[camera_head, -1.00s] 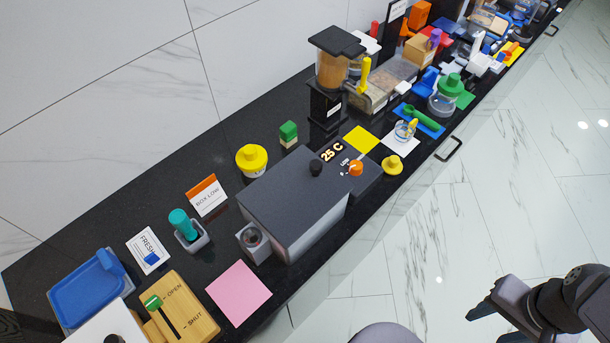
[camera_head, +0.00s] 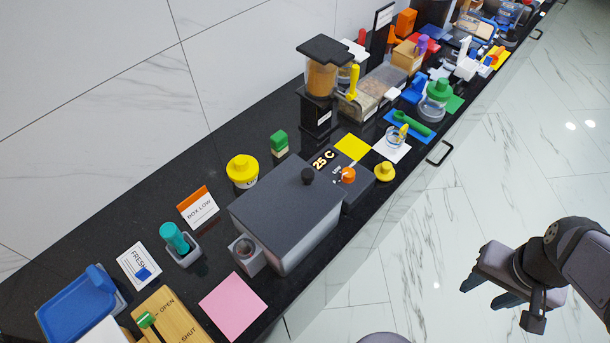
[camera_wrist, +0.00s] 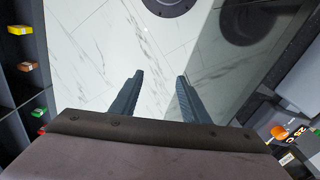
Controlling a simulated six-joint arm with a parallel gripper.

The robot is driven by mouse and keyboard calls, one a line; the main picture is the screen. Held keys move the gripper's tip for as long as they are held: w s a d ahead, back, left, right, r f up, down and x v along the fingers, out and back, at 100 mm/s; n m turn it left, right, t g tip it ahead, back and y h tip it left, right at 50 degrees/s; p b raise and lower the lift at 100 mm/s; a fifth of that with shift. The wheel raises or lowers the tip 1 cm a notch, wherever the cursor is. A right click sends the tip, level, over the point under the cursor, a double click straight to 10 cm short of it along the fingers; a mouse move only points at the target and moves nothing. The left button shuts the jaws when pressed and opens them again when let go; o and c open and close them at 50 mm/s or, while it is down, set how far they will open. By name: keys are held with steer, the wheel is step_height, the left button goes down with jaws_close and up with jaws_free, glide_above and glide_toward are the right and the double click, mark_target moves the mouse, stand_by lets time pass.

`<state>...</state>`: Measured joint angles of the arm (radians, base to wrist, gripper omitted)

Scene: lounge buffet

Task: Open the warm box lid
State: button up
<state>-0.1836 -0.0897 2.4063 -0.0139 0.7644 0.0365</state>
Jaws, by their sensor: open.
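The warm box (camera_head: 305,240) is a grey box on the black counter in the head view. Its dark grey lid (camera_head: 275,200) lies flat and shut on top, with a round black knob (camera_head: 308,176) near the far right end. A control panel with an orange dial (camera_head: 348,175) and a "25 C" display (camera_head: 323,160) adjoins the box. My gripper (camera_head: 490,296) is open and empty over the floor, right of the counter and well apart from the box. In the wrist view its two fingers (camera_wrist: 158,98) stand apart above the marble floor.
The floor is clear.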

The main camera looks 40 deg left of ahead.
steer(key=w+a+r+n+t+b, duration=0.1)
steer(key=w+a+r+n, duration=0.2)
steer(key=a, duration=0.6)
steer(key=n+y+b, duration=0.4)
steer(key=n, duration=0.2)
glide_toward(308, 172)
steer(key=f, duration=0.1)
steer(key=shift+t, duration=0.4)
steer(key=shift+s+p+x, duration=0.15)
steer(key=shift+p+x, duration=0.2)
steer(key=shift+x, duration=1.5)
steer(key=shift+s+p+x, duration=0.1)
steer(key=shift+p+x, duration=0.25)
steer(key=shift+x, duration=1.45)
steer(key=shift+a, duration=0.15)
jaws_close()
